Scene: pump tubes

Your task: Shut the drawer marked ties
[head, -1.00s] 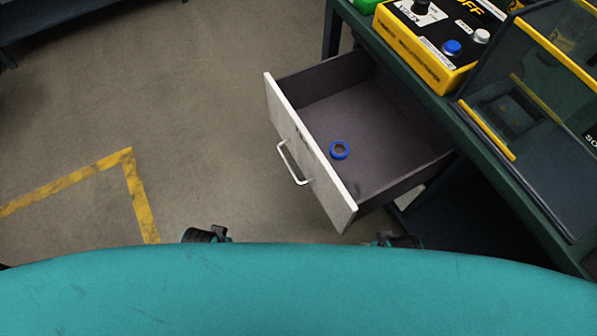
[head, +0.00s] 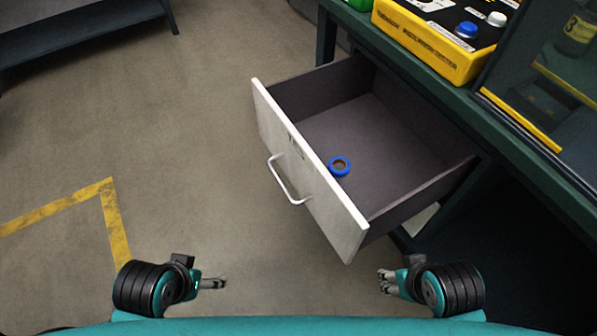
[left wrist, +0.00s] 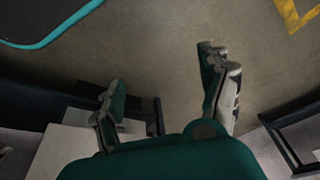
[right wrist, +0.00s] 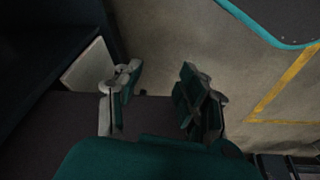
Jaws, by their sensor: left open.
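The drawer (head: 309,180) stands pulled out from under the green workbench, its pale front panel facing left and down. A bar handle (head: 288,182) is on that front. The marking on the panel is too small to read. A blue ring of tape (head: 340,166) lies in the drawer close behind the front. My left gripper (head: 218,283) is below and left of the drawer, open and empty; its spread fingers show in the left wrist view (left wrist: 165,85). My right gripper (head: 386,282) is below the drawer's near corner, apart from it; the right wrist view (right wrist: 158,90) shows its fingers spread and empty.
The workbench (head: 420,90) carries a yellow control box (head: 430,45) and a dark glazed case (head: 545,80) at upper right. Open floor (head: 190,150) with a yellow line (head: 115,215) lies left of the drawer. A dark bench (head: 80,35) stands at upper left.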

